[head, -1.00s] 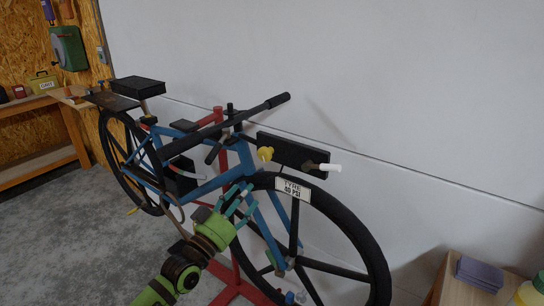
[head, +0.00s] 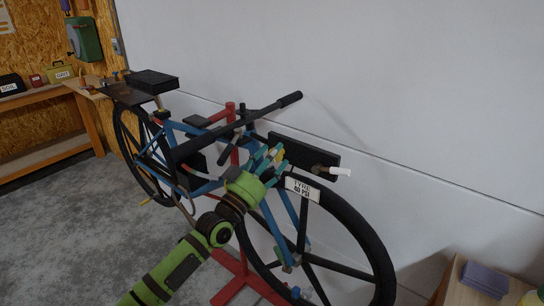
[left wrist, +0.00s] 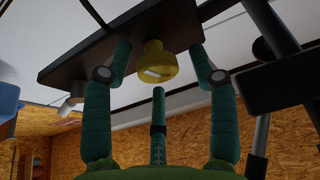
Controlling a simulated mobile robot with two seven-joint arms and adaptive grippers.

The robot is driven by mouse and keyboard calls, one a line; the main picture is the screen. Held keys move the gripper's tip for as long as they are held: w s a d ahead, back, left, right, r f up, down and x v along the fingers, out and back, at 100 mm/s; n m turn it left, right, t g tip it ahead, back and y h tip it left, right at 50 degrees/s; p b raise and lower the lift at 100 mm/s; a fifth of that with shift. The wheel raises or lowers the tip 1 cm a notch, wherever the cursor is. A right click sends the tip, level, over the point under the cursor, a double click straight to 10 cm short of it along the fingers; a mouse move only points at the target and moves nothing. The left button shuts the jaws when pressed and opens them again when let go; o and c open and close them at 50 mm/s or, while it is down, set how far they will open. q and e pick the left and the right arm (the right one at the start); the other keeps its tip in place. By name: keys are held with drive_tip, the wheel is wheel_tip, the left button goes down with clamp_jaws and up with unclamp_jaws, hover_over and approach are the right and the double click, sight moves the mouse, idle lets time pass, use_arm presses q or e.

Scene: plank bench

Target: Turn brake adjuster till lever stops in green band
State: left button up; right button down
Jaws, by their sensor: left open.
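The yellow adjuster knob (left wrist: 155,62) sits on a dark board (left wrist: 110,45) in the left wrist view, with a pale slot mark on its face. The board also shows in the head view (head: 315,158), in front of the handlebar. My left gripper (head: 272,156) is open, its teal fingers pointing at the knob. In the left wrist view two fingers flank the knob and a third is below it; I cannot tell whether any touches. A white-tipped part (head: 340,171) sticks out at the board's right end; I cannot tell whether it is the lever. No green band is visible.
The blue bicycle's front wheel (head: 385,255) with a tyre sign (head: 302,189) is close to my arm. A red stand (head: 232,280) holds the bike. A wooden table with a purple block (head: 485,278) is at the lower right. A workbench (head: 40,155) is at the left.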

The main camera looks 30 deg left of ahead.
use_arm(q)
drive_tip(key=c, duration=1.1)
drive_tip(key=shift+c, duration=0.2)
drive_tip(key=shift+r, duration=0.1)
drive_tip(key=shift+r+n+g+y+p, duration=0.1)
drive_tip(key=shift+n+g+y+p, duration=0.4)
drive_tip(key=shift+n+y+p, duration=1.55)
drive_tip(key=shift+r+n+g+y+p, duration=0.1)
drive_tip(key=shift+n+g+y+p, duration=0.6)
drive_tip(key=shift+n, duration=2.7)
drive_tip(key=shift+n+g+y+p, duration=0.3)
drive_tip(key=shift+n+y+p, duration=1.05)
drive_tip(key=shift+n, duration=1.4)
drive_tip(key=shift+n+h+p, duration=0.3)
drive_tip(key=o, duration=1)
drive_tip(key=shift+o, duration=0.7)
drive_tip(key=shift+a+f, duration=0.1)
drive_tip(key=shift+f, duration=0.1)
